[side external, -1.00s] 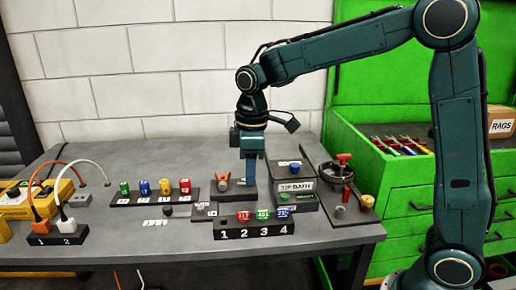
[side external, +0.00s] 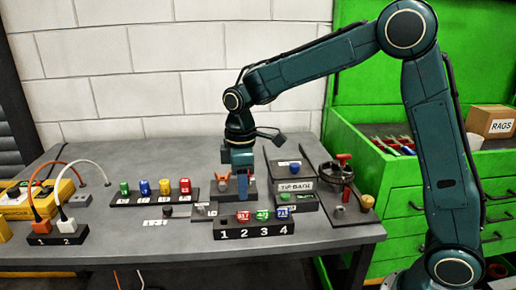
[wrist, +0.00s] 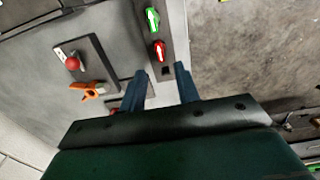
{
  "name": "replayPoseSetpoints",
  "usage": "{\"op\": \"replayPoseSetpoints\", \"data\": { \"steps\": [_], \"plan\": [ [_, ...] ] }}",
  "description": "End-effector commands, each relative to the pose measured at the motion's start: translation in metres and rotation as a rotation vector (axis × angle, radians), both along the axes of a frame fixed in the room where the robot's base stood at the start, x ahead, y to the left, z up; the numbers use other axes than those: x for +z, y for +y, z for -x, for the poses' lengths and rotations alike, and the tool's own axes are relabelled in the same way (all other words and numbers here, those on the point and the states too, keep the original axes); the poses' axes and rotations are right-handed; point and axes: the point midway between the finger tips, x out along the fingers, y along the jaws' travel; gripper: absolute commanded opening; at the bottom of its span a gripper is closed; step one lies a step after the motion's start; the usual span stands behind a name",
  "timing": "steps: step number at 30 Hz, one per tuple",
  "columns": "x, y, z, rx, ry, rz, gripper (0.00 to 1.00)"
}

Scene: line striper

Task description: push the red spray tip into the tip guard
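A red spray tip (side external: 243,216) sits in slot 2 of the black numbered rack (side external: 275,232); it also shows with a white arrow in the wrist view (wrist: 158,50). An orange winged piece (side external: 223,183), which looks like the tip guard, stands on a dark block behind the rack and shows in the wrist view too (wrist: 86,90). My gripper (side external: 242,198) points down just behind the rack, in front of the dark block. In the wrist view its two fingers (wrist: 162,78) are apart with nothing seen between them. Part of the block is hidden.
A green tip (side external: 263,215) and a blue tip (side external: 284,213) stand beside the red one. A round red piece (wrist: 72,62) sits near the orange piece. The tip bath (side external: 296,186) and a valve wheel (side external: 340,173) stand right. Several coloured bottles (side external: 165,187) stand left.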

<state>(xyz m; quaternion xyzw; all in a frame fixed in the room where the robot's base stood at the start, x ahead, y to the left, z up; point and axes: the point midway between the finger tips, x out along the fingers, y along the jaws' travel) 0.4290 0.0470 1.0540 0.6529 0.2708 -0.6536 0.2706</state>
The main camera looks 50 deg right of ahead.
Motion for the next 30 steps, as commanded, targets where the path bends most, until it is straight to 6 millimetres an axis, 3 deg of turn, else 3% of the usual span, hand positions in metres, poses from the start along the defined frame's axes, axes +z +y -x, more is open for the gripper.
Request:
{"op": "replayPoseSetpoints", "data": {
  "steps": [21,30],
  "plan": [
    [-0.061,0.0,0.0,0.0,0.001,0.001,0.32],
    [-0.076,0.0,0.0,0.0,0.0,0.0,0.32]
  ]
}}
